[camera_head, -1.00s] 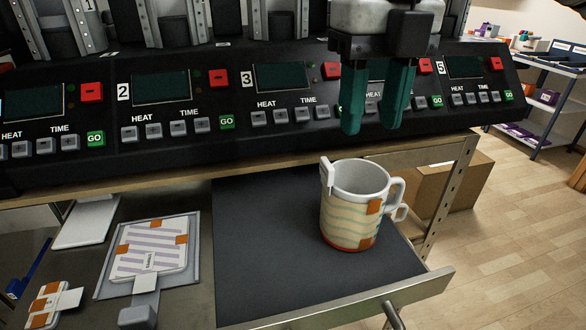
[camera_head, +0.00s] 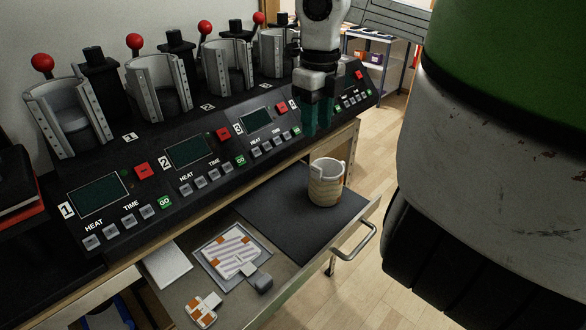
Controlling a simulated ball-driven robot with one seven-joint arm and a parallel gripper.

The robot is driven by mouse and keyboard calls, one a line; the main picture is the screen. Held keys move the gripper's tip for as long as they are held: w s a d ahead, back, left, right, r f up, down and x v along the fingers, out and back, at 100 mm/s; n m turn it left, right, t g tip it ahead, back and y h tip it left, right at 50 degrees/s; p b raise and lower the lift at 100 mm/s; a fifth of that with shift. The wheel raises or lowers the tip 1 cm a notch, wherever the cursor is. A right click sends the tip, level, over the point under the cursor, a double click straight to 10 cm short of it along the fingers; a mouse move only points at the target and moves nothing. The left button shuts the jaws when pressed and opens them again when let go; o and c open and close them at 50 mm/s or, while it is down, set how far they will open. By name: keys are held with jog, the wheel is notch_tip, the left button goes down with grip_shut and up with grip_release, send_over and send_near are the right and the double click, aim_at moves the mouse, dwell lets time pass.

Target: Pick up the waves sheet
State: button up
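A pale mug (camera_head: 326,188) stands upright on the dark mat in the open drawer. A wavy-patterned sheet (camera_head: 323,193) appears wrapped around it, with orange tape. My gripper (camera_head: 317,132) has two teal fingers pointing down. It hangs above and behind the mug, in front of the control panel, apart from the mug. The fingers look apart with nothing between them. A striped sheet (camera_head: 231,250) with orange tape patches lies on a small grey tray (camera_head: 203,258) left of the mat.
The drawer's dark mat (camera_head: 285,215) has free room left of the mug. A small orange-taped piece (camera_head: 202,310) and a white sheet (camera_head: 167,264) lie farther left. A row of mug presses (camera_head: 160,88) with red-knobbed levers stands behind the panel. The right side is blocked close up.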

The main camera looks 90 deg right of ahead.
send_over(316, 166)
jog(key=f, duration=0.5)
jog(key=shift+w+d+f+p, duration=0.1)
jog(key=shift+w+p, duration=0.15)
jog(key=shift+p, duration=0.1)
jog(key=shift+s+f+p, duration=0.15)
jog(key=shift+f+p, duration=0.35)
jog(key=shift+f, duration=0.85)
jog(key=shift+s+f+p, duration=0.15)
jog(key=shift+f+p, duration=0.35)
jog(key=shift+f, duration=0.8)
grip_shut()
